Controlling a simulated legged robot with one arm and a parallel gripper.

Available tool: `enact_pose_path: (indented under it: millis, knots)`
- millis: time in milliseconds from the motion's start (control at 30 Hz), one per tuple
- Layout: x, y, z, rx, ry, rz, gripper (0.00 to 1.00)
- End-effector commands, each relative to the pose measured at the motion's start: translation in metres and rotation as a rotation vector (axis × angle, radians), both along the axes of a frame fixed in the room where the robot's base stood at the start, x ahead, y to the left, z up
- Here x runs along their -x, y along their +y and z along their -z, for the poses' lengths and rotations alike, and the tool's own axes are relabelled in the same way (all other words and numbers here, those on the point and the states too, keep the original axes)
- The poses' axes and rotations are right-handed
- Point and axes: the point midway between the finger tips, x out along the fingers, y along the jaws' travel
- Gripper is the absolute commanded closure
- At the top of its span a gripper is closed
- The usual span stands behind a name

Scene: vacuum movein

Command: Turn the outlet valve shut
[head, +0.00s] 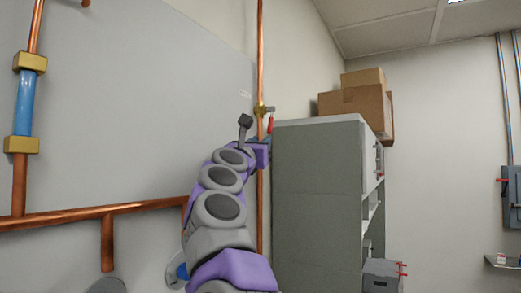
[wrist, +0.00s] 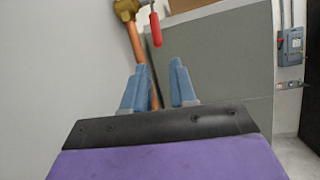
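The outlet valve is a brass body (head: 261,109) on a vertical copper pipe with a red handle (head: 270,125) hanging down on its right. In the wrist view the brass body (wrist: 126,8) is at the top edge, partly cut off, and the red handle (wrist: 155,30) hangs down beside the pipe. My gripper (wrist: 158,68) is open, its two blue fingers apart with nothing held between them. The fingertips show just below the red handle in the picture and apart from it. In the head view my gripper is mostly hidden behind my arm, just below the valve.
A grey cabinet (head: 318,185) stands close to the right of the pipe, with cardboard boxes (head: 355,104) on top. Horizontal copper piping (head: 60,220) and a blue-sleeved pipe (head: 25,103) are at left. A grey electrical box (head: 513,185) hangs on the far right wall.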

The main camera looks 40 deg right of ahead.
Motion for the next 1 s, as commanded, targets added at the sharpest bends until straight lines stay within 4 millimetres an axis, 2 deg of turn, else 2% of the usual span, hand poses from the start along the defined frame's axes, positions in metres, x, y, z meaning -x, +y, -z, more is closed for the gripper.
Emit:
enact_pose_path:
  millis: [1000]
  knots:
    - [0.020,0.048,0.037,-0.002,0.007,-0.003,0.74]
